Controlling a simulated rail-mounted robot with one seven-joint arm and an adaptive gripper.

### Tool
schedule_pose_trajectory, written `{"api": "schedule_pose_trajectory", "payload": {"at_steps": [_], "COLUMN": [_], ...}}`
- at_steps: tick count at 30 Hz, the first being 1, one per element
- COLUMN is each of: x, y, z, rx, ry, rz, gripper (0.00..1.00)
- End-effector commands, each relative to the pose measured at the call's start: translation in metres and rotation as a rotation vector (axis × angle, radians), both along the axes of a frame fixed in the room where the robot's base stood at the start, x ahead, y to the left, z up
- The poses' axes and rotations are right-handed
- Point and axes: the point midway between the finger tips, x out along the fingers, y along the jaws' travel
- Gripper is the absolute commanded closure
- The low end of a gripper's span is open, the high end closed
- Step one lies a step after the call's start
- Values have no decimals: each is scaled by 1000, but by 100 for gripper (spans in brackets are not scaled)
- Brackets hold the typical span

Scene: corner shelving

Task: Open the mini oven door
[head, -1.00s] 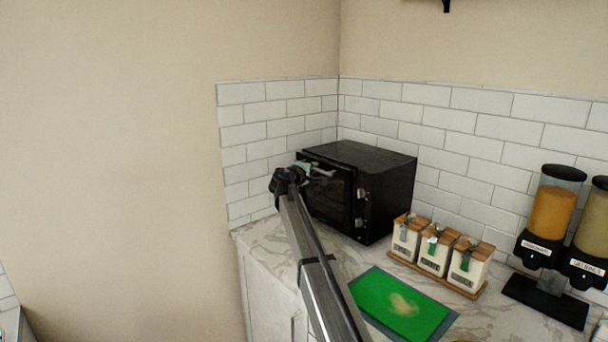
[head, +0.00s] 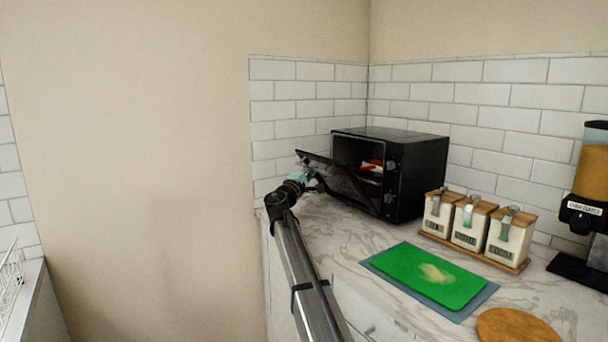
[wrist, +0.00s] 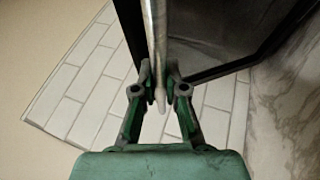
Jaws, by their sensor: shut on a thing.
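The black mini oven (head: 418,165) stands on the marble counter in the corner. Its door (head: 343,178) is partly open, tilted down and out from the top, and something red and white shows inside. My gripper (head: 308,178) is at the door's upper edge, on the left side. In the wrist view my gripper (wrist: 160,92) has its green fingers shut on the oven's metal handle bar (wrist: 155,40). The dark door panel (wrist: 210,40) shows behind the bar. In the head view the handle is mostly hidden by my gripper.
Several white canisters with wooden lids (head: 470,225) stand right of the oven. A green cutting board (head: 430,275) lies in front, with a round wooden board (head: 515,325) and a dispenser (head: 590,190) farther right. Tiled walls (head: 300,105) close off the corner.

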Motion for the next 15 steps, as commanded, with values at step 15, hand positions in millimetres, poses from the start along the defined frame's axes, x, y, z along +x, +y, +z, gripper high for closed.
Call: {"api": "schedule_pose_trajectory", "payload": {"at_steps": [15], "x": [-27], "y": [35], "z": [-98], "rx": [2], "ry": [2], "rz": [-9], "gripper": [100]}}
